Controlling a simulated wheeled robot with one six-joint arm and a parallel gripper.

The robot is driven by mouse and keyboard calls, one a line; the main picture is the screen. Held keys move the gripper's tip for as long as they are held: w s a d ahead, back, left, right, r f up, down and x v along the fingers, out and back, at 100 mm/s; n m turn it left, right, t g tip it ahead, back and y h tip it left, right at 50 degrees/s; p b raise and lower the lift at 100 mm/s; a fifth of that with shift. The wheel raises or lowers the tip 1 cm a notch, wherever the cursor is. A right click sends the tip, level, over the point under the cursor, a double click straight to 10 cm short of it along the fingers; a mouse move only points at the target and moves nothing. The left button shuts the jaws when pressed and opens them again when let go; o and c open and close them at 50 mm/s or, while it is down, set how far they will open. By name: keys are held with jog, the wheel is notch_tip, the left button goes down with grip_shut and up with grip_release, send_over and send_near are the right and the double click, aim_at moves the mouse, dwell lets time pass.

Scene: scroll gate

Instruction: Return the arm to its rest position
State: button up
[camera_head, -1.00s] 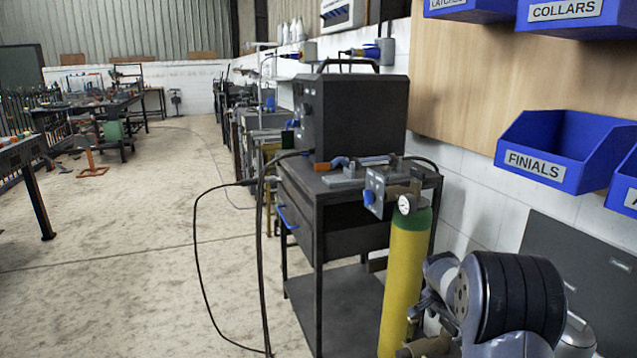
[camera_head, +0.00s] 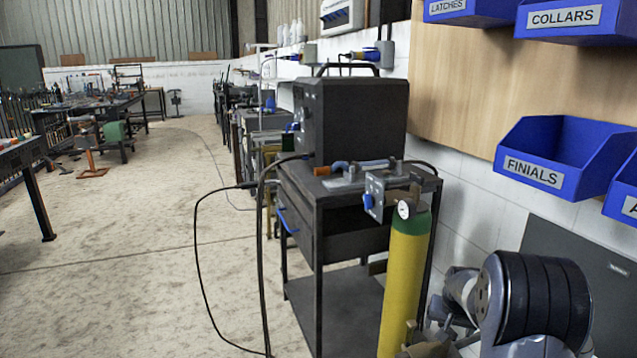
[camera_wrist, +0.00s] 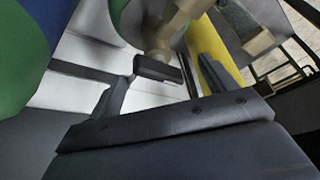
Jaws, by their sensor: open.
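My gripper (camera_wrist: 168,72) shows in the wrist view with its two dark fingers apart, and nothing is visibly held between them. Behind the fingers are a greyish-brown fitting (camera_wrist: 165,35) and part of a yellow surface (camera_wrist: 222,50), close beyond the right finger. In the head view my arm is folded low at the right edge, beside the yellow gas cylinder with a green top (camera_head: 405,270). I cannot make out the gripper's fingers in the head view.
A dark metal cart (camera_head: 335,215) carries a black box-shaped machine (camera_head: 360,120). Cables (camera_head: 197,250) hang to the floor. Blue bins, including one labelled FINIALS (camera_head: 560,155), hang on the right wall. The concrete floor (camera_head: 120,270) at left is open.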

jog(key=shift+d+n+y+b, duration=0.1)
jog(key=shift+n+y+b, duration=0.2)
jog(key=shift+n, duration=0.6)
jog(key=d+p+v, duration=0.1)
jog(key=p+v, duration=0.1)
jog(key=v, duration=0.8)
jog(key=shift+s+a+r, duration=0.25)
jog(key=shift+a+r, duration=0.1)
jog(key=shift+a, duration=0.1)
